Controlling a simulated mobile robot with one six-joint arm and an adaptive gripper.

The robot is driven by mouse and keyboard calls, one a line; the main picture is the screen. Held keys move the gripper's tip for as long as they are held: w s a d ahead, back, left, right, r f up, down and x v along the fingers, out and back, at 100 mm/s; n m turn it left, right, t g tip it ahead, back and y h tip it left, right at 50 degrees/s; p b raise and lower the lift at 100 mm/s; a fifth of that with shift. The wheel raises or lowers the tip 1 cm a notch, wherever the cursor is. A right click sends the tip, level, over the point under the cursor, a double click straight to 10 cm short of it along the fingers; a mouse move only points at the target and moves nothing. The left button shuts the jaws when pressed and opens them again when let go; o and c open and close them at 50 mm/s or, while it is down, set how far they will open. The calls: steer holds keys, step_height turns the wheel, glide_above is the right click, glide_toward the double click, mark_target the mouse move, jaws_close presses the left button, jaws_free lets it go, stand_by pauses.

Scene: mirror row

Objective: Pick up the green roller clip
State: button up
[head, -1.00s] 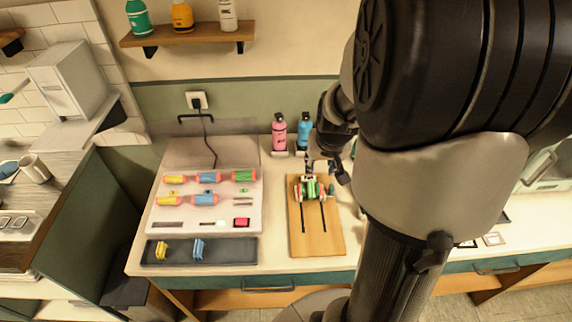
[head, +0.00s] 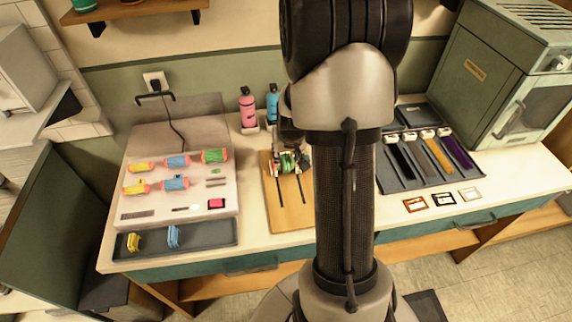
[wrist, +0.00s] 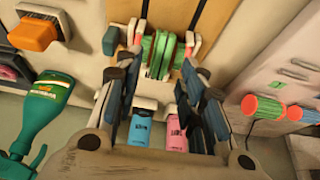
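The green roller clip (wrist: 161,54) appears to be the green ribbed piece between pale, red-ended supports on the wooden board; its exact shape is partly unclear. It also shows in the head view (head: 287,163), close under my arm's end. My gripper (wrist: 160,72) is open, its two dark fingers spread to the left and right of the green piece in the wrist view. Nothing is seen held between them. In the head view my gripper is mostly hidden by my own arm. A yellow clip (head: 133,241) and a blue clip (head: 174,236) stand in the dark tray (head: 210,234).
A pink bottle (head: 248,108) and a blue bottle (head: 272,103) stand behind the wooden board (head: 290,212). Left is a pale panel (head: 140,161) with several coloured rollers. A dark rack (head: 428,178) is at right. In the wrist view a green spray bottle (wrist: 42,103) stands left.

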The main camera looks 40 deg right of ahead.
mark_target(286, 163)
steer(key=x, duration=0.2)
steer(key=shift+w+f+b, duration=0.2)
steer(key=shift+f+b, duration=0.1)
steer(key=shift+c, duration=0.2)
jaws_close()
